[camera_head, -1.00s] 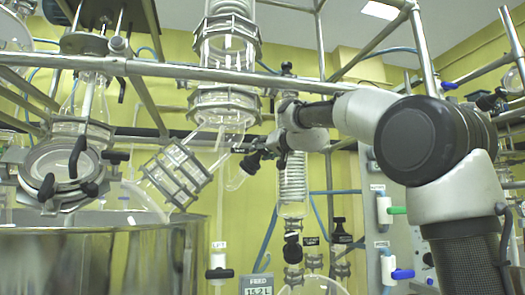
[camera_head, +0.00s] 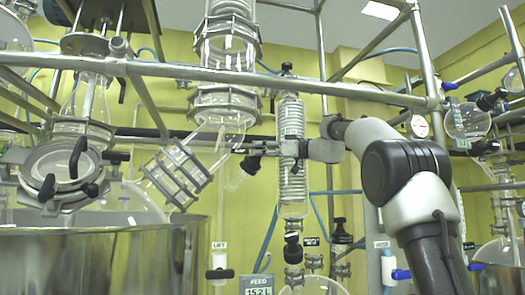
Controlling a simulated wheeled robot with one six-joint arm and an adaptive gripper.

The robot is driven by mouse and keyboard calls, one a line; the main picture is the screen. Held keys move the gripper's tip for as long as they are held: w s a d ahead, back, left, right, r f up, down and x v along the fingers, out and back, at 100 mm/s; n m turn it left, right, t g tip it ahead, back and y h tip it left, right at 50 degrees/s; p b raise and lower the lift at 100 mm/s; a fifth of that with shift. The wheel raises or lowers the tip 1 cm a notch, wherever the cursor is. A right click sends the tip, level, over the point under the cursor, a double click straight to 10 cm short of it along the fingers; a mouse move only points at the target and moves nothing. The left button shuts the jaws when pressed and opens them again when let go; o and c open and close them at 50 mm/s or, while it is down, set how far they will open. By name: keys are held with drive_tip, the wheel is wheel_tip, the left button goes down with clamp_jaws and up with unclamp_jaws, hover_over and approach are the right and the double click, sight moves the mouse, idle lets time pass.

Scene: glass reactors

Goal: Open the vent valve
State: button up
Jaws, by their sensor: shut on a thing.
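A steel rail (camera_head: 300,88) crosses above my arm. A clamped glass joint (camera_head: 178,177) and a large steel vessel (camera_head: 110,255) stand at left. A blue-handled valve (camera_head: 400,274) is low at right, beside my arm.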

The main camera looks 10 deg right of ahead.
drive_tip(key=shift+f+n+g+y, duration=0.1)
drive_tip(key=shift+n+g+y, duration=0.3)
drive_tip(key=shift+n+g, duration=0.75)
drive_tip(key=shift+n, duration=0.35)
drive_tip(key=o, duration=1.1)
drive_tip(key=shift+c, duration=0.2)
drive_tip(key=shift+m+t, duration=0.25)
drive_tip(key=shift+m, duration=0.15)
